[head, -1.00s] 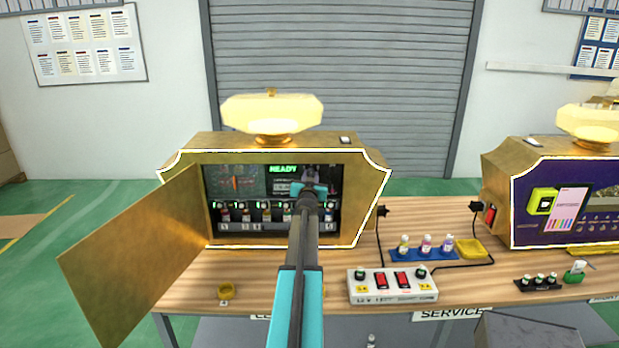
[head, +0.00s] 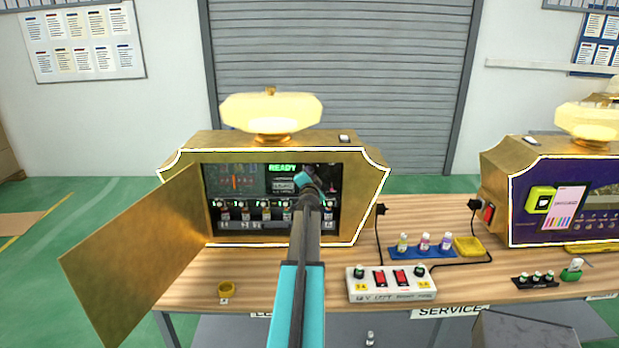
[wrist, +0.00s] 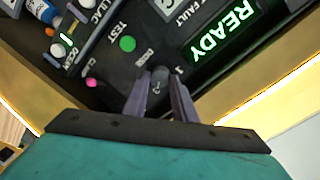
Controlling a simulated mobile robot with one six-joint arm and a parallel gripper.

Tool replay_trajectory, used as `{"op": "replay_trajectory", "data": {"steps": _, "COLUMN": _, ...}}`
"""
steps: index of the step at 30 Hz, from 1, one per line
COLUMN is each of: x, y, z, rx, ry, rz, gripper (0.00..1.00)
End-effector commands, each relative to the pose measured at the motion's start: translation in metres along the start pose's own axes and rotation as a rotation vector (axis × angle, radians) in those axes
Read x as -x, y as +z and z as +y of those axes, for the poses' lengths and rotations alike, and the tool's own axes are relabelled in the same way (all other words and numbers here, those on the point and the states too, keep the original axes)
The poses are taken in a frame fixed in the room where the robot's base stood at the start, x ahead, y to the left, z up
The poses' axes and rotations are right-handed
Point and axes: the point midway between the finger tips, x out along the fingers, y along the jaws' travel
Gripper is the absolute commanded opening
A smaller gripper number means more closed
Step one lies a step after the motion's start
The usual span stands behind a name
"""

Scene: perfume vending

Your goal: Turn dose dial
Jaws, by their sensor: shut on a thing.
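The dose dial (wrist: 159,80) is a small dark round knob on the black panel inside the gold machine (head: 375,185). In the wrist view, the word DOSE is printed beside it and a "1" mark is near it. My gripper (wrist: 160,84) has its two fingers closed around the dial, one on each side. In the head view, my arm reaches into the open machine and my gripper (head: 304,181) is at the panel's right part; the dial is hidden there.
A lit READY display (wrist: 222,31), a green TEST button (wrist: 127,43) and a pink button (wrist: 91,83) sit near the dial. The machine's door (head: 135,240) stands open to the left. Several small bottles (head: 245,214) are below the panel. A switch box (head: 391,285) sits on the table.

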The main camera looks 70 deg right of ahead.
Motion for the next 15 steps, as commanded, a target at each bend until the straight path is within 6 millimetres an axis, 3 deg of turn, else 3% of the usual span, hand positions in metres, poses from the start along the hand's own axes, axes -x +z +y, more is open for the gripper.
{"op": "replay_trajectory", "data": {"steps": 1, "x": -0.0011, "y": -0.0074, "z": 0.0027, "rx": -0.019, "ry": 0.003, "rz": 0.014, "gripper": 0.02}}
{"op": "replay_trajectory", "data": {"steps": 15, "x": -0.0009, "y": -0.0063, "z": 0.0021, "rx": -0.080, "ry": 0.002, "rz": 0.008, "gripper": 0.02}}
